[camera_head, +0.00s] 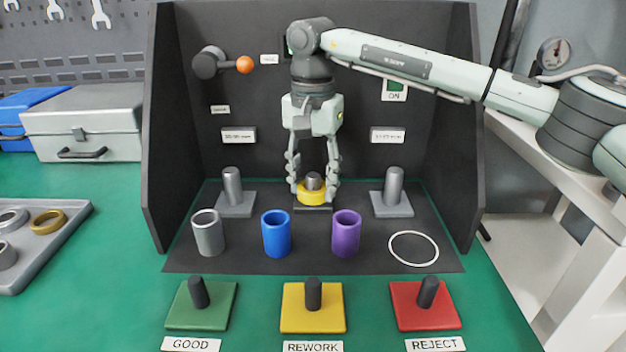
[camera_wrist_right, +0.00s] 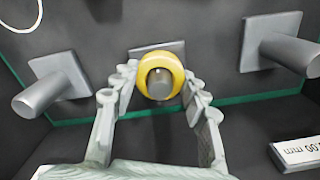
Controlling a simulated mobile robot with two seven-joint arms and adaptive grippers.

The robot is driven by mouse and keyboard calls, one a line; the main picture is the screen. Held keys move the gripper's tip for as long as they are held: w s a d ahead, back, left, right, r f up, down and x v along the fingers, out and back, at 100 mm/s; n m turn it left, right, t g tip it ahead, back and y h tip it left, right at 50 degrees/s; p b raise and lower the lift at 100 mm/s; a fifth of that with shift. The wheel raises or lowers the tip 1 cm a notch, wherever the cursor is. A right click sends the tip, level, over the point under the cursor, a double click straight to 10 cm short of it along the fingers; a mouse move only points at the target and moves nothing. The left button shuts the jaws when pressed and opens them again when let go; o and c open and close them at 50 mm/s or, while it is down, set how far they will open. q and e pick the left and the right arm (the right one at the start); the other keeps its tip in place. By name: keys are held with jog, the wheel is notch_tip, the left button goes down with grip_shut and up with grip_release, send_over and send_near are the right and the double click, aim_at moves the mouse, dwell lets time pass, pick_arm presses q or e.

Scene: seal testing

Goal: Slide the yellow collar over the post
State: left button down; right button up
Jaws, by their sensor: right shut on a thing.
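The yellow collar (camera_head: 312,196) is around the middle grey post (camera_head: 313,180), whose top shows above the collar's rim. The collar sits low, close to the post's square base (camera_head: 313,208); whether it touches the base cannot be told. My right gripper (camera_head: 313,188) points down with its fingers shut on both sides of the collar. In the right wrist view, the collar (camera_wrist_right: 157,88) rings the post (camera_wrist_right: 160,82), between the fingers (camera_wrist_right: 160,90). My left gripper is not in view.
Grey posts stand left (camera_head: 232,187) and right (camera_head: 394,187). In front are grey (camera_head: 208,235), blue (camera_head: 276,236) and purple (camera_head: 346,236) collars and an empty white circle (camera_head: 413,248). Green (camera_head: 202,312), yellow (camera_head: 313,315) and red (camera_head: 425,312) pegged plates are nearer. Dark panels enclose the back and sides.

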jog(key=o, duration=1.5)
notch_tip(320, 180, up, 6)
jog(key=p, duration=0.4)
jog(key=shift+r, duration=1.5)
